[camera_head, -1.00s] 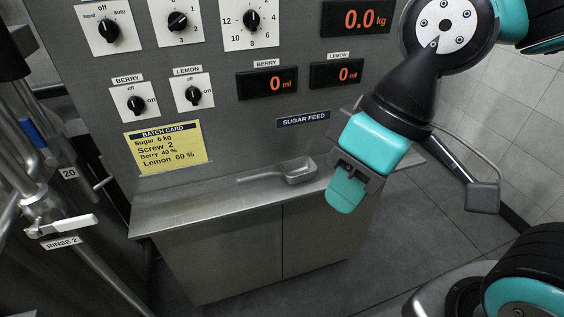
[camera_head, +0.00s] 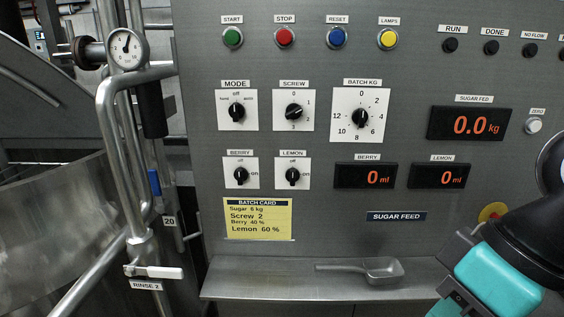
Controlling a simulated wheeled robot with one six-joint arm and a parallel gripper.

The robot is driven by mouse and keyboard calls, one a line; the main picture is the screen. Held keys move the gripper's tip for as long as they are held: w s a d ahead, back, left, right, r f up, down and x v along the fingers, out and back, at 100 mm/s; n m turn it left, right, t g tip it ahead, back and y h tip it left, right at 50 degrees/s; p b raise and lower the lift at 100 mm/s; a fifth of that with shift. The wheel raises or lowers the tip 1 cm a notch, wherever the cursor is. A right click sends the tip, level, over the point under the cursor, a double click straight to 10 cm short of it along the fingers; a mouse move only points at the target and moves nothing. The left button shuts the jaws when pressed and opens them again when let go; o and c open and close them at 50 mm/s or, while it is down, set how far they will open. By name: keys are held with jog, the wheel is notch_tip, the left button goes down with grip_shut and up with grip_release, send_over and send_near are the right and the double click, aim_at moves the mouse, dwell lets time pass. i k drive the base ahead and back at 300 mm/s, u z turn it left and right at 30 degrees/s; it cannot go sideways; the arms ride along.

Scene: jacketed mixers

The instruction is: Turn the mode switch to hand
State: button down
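The mode switch (camera_head: 237,111) is a black rotary knob on a white plate at the upper left of the panel, under the label MODE. Its plate reads hand at the left, off at the top and auto at the right. The knob stands upright, pointing to off. My gripper (camera_head: 452,306), with teal and dark grey parts, is at the lower right, well away from the switch. Its fingertips are cut off by the bottom edge, so its opening cannot be seen.
Beside it are the screw switch (camera_head: 295,110), the batch kg dial (camera_head: 360,117), and the berry (camera_head: 241,175) and lemon (camera_head: 292,175) switches. A metal scoop (camera_head: 372,269) lies on the shelf (camera_head: 270,285). Pipes with a gauge (camera_head: 127,48) stand at the left. The panel front is clear.

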aim_at(236, 110)
jog(key=z, duration=0.05)
jog(key=k, duration=0.5)
jog(key=u, duration=1.95)
jog(key=i, duration=1.2)
jog(key=z, duration=2.35)
